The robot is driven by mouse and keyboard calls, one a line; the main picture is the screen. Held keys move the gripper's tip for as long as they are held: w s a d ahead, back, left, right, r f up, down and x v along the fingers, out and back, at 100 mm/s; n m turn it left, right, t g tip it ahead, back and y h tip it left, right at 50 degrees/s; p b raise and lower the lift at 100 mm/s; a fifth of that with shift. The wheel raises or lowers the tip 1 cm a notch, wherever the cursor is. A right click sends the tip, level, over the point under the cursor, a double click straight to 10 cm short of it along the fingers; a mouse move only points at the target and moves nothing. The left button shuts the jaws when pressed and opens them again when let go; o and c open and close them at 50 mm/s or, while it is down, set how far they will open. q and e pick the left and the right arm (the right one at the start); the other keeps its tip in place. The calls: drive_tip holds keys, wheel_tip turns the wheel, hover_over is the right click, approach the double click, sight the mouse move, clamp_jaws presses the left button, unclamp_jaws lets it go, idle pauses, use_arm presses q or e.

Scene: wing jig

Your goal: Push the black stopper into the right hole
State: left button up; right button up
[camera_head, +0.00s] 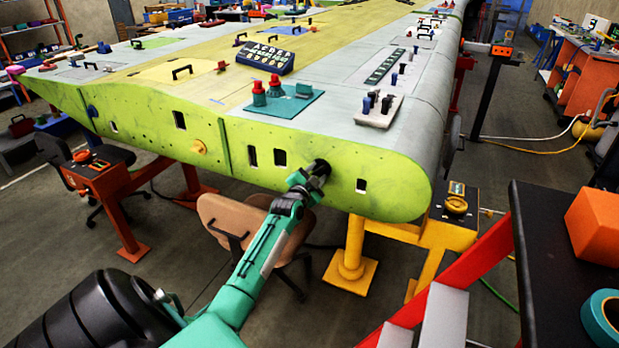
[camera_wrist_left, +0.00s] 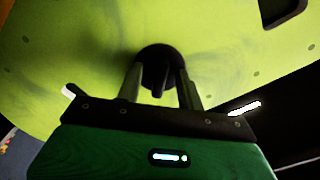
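The black stopper (camera_head: 319,167) is a round dark piece against the yellow-green end face of the wing (camera_head: 225,135), between two rectangular openings. It also shows in the left wrist view (camera_wrist_left: 158,53) as a dark disc with a grip part toward me. My left gripper (camera_head: 309,180) is at the stopper, its two fingers (camera_wrist_left: 159,88) on either side of the grip part, apparently shut on it. The stopper covers whatever hole lies behind it. I cannot tell how deep it sits. My right gripper is not in view.
Rectangular openings (camera_head: 280,157) and (camera_head: 361,185) flank the stopper. A yellow stand (camera_head: 354,245) and orange stand (camera_head: 105,185) support the wing. A brown chair (camera_head: 232,218) is under the arm. A black table (camera_head: 560,270) with an orange box (camera_head: 596,227) is at right.

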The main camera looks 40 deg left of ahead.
use_arm(q)
drive_tip(key=b+v, duration=0.1)
drive_tip(key=v, duration=1.2)
drive_tip(key=shift+s, duration=0.35)
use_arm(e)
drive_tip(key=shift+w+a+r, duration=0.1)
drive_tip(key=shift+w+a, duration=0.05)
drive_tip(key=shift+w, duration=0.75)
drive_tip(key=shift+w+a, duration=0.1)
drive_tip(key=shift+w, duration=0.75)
